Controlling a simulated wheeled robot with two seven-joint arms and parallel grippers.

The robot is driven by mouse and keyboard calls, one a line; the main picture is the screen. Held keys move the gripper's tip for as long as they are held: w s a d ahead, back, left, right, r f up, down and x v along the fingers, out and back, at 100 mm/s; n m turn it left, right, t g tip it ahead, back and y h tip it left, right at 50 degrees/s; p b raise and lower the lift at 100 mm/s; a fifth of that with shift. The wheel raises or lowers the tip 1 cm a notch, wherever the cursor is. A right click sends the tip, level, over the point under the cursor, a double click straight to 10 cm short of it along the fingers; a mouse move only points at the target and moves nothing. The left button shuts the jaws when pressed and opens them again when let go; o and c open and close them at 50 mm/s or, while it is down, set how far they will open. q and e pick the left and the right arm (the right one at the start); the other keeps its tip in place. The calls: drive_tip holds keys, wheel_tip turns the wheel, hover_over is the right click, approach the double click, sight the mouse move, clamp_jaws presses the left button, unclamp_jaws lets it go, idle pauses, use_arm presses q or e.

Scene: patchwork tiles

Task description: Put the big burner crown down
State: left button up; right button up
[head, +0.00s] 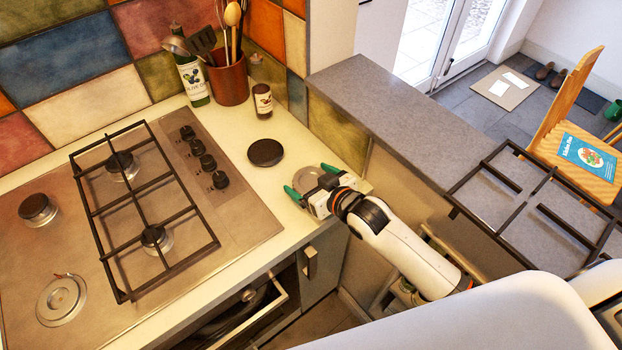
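The big burner crown (309,179) is a grey disc between the green fingertips of my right gripper (310,182), low over the counter beside the hob. The fingers lie along opposite sides of the crown and appear shut on it. Whether its underside touches the counter is hard to tell. The gripper's body covers the crown's near edge. On the hob (240,222), a bare burner base (61,300) shows at the front left with no crown. A black burner cap (266,152) lies on the counter behind the gripper. My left gripper is out of view.
A small capped burner (38,209) is at the left. A bottle (192,80), utensil pot (229,82) and jar (262,101) stand at the back.

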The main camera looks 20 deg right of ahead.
drive_tip(key=shift+o, duration=0.5)
drive_tip(key=shift+r, duration=0.15)
drive_tip(key=b+v, duration=0.1)
drive_tip(key=v, duration=1.1)
